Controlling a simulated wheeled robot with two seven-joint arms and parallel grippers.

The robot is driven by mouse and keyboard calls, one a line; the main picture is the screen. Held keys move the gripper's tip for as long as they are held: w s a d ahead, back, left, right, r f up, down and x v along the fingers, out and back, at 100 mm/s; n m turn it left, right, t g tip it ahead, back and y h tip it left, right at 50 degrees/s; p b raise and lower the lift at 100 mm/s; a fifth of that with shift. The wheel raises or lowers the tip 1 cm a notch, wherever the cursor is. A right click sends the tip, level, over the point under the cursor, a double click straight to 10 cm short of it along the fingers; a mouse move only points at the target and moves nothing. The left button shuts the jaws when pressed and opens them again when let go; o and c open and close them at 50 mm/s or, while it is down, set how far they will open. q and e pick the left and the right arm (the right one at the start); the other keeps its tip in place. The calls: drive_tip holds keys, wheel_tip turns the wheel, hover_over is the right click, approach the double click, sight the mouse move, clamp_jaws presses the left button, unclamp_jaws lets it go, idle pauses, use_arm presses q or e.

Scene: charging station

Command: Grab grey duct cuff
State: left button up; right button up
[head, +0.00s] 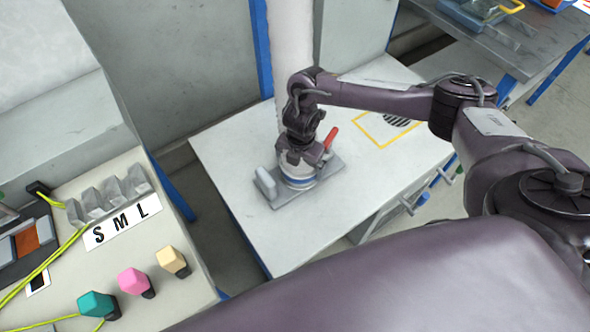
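A light grey round collar with a blue band (299,182), which looks like the duct cuff, sits on a flat grey plate (318,186) on the white table. A red lever (331,137) stands up at its right, and a pale grey upright block (266,183) at its left. My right gripper (301,158) points down directly over the collar and hides its top. Whether the fingers are closed on it or only close above it cannot be made out. My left gripper is not in view.
A white vertical duct (292,45) rises behind my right wrist. The white table (235,150) has a yellow square with a striped disc (397,119). At left, a bench has an S M L label (122,222) and coloured plugs (133,281). The table's front left is clear.

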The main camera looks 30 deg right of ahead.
drive_tip(key=shift+w, duration=0.1)
drive_tip(key=c, duration=0.8)
drive_tip(key=shift+r, duration=0.1)
